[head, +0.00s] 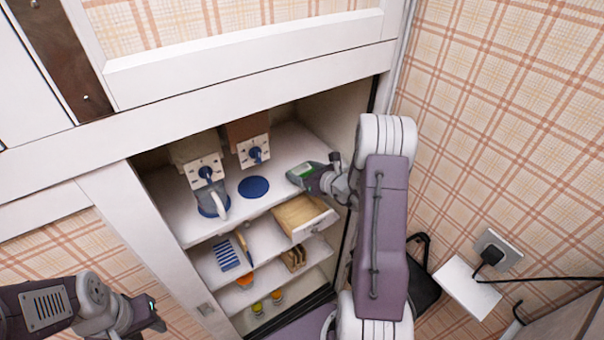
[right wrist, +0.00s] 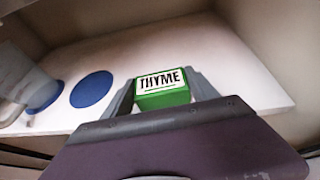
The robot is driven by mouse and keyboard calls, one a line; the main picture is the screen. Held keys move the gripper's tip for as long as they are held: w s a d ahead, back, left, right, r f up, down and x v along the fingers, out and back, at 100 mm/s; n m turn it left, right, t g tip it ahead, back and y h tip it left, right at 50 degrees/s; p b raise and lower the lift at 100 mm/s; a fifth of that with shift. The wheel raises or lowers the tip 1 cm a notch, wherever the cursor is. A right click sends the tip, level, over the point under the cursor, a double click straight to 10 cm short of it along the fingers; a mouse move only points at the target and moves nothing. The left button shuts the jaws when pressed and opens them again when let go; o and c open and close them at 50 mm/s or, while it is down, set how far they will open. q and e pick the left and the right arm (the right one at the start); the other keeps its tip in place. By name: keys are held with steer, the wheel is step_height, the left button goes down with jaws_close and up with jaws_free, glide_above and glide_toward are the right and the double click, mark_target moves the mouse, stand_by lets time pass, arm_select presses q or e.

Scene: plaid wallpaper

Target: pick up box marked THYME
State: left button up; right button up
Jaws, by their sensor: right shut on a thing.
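The green box marked THYME (right wrist: 164,99) has a white label with black lettering, readable in the right wrist view. My right gripper (head: 305,174) is shut on the box, with one finger on each side of it. The box also shows as a small green and pale block in the head view (head: 299,171), at the right part of the cabinet's upper shelf. I cannot tell whether its underside touches the shelf. My left gripper (head: 153,313) is at the lower left, away from the cabinet's contents; its finger opening is unclear.
The upper shelf (head: 298,145) holds two dial-fronted machines (head: 205,170) (head: 254,151), a jug (head: 214,203) and a flat blue disc (head: 254,187). An open wooden drawer (head: 300,214) sticks out below. Lower shelves hold small items. The cabinet's right wall is close to my right arm.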

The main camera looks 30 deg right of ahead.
mark_target(303, 170)
step_height(303, 170, up, 5)
steer(key=p, duration=0.3)
steer(key=shift+s, duration=0.1)
steer(key=d+r+p+v, duration=0.1)
steer(key=p+v, duration=0.2)
steer(key=v, duration=1)
steer(key=shift+w+p, duration=0.35)
steer(key=shift+w, duration=0.05)
